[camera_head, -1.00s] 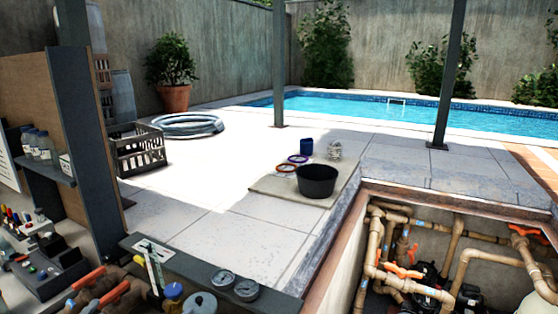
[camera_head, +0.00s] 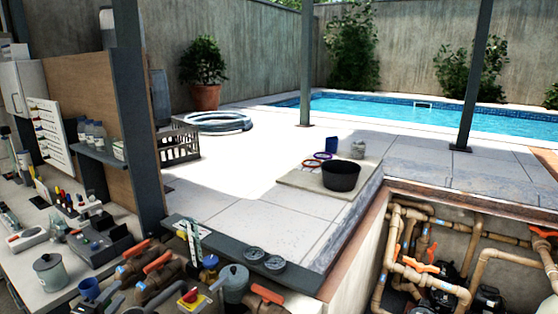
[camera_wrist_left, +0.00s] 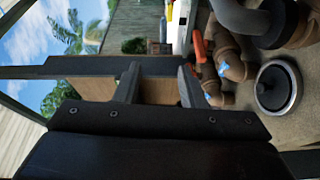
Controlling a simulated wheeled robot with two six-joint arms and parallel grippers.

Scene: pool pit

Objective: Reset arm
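The task names no object, only an arm. In the left wrist view my left gripper (camera_wrist_left: 157,82) shows as two dark fingers standing apart on a dark, bolted palm. Nothing is held between them; a brown panel shows through the gap. To the right of the fingers are brown pipe fittings with an orange handle (camera_wrist_left: 199,45) and a round grey lidded thing (camera_wrist_left: 278,87). I cannot clearly pick out my left gripper among the clutter at the bottom of the head view. My right gripper does not show in either view.
A workbench with a lidded grey pot (camera_head: 50,273), a blue cup (camera_head: 90,289) and orange-handled valves (camera_head: 158,263) fills the lower left. A dark post (camera_head: 137,130) rises beside it. Beyond are a black bucket (camera_head: 340,177), the open pipe pit (camera_head: 480,250) and the pool (camera_head: 400,109).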

